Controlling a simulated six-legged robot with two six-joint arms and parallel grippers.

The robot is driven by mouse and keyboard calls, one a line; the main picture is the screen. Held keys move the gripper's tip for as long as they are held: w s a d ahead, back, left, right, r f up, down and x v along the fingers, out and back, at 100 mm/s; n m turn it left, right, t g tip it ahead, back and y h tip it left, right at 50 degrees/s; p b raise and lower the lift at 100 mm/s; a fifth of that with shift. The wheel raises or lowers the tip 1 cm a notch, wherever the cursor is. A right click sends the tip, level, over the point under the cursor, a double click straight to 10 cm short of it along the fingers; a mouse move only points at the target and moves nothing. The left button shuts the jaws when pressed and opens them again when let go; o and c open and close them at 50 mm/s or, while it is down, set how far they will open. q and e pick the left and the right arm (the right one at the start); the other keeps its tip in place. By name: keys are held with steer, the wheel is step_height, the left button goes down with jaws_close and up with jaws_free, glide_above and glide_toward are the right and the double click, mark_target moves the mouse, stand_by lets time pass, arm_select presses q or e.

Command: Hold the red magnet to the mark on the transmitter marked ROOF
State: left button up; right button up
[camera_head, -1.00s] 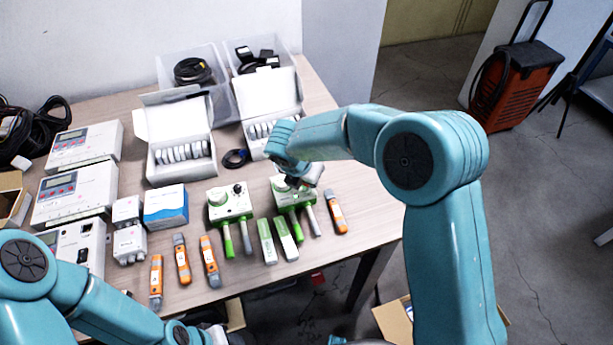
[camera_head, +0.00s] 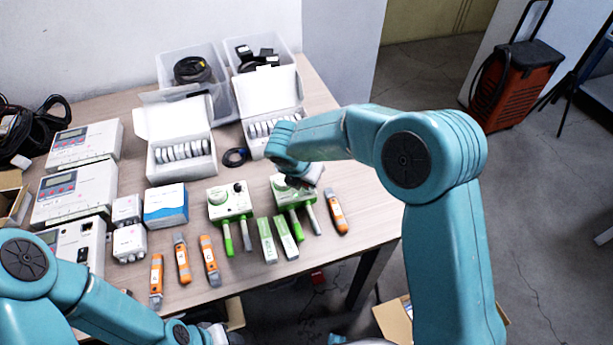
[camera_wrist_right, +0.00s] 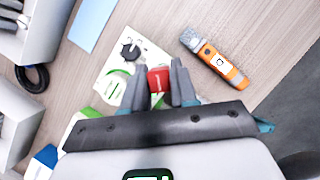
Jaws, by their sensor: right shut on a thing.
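The red magnet (camera_wrist_right: 157,80) is between the fingers of my right gripper (camera_wrist_right: 158,88), which is shut on it. In the right wrist view it shows in front of a white-and-green box with a black knob (camera_wrist_right: 130,48); I cannot tell whether it touches the box. In the head view my right gripper (camera_head: 299,182) is over the right-hand white-and-green box (camera_head: 290,194) and hides part of it. A similar box (camera_head: 230,203) stands to its left. No ROOF label or mark is readable, so I cannot tell which thing is that transmitter. My left gripper's fingers are out of view.
Several orange-and-grey sticks (camera_head: 210,261) and two green-and-white sticks (camera_head: 286,238) lie near the front edge. Open cartons of white discs (camera_head: 180,165), a blue-and-white box (camera_head: 166,206) and white meters (camera_head: 75,195) stand behind and left. Bare tabletop (camera_head: 360,190) shows at the right.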

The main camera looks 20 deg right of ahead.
steer(key=shift+f+b, duration=0.35)
steer(key=shift+f, duration=0.3)
stand_by(0.4)
steer(key=shift+r, duration=0.15)
stand_by(2.3)
step_height(320, 180, up, 7)
steer(key=p, duration=0.6)
stand_by(0.5)
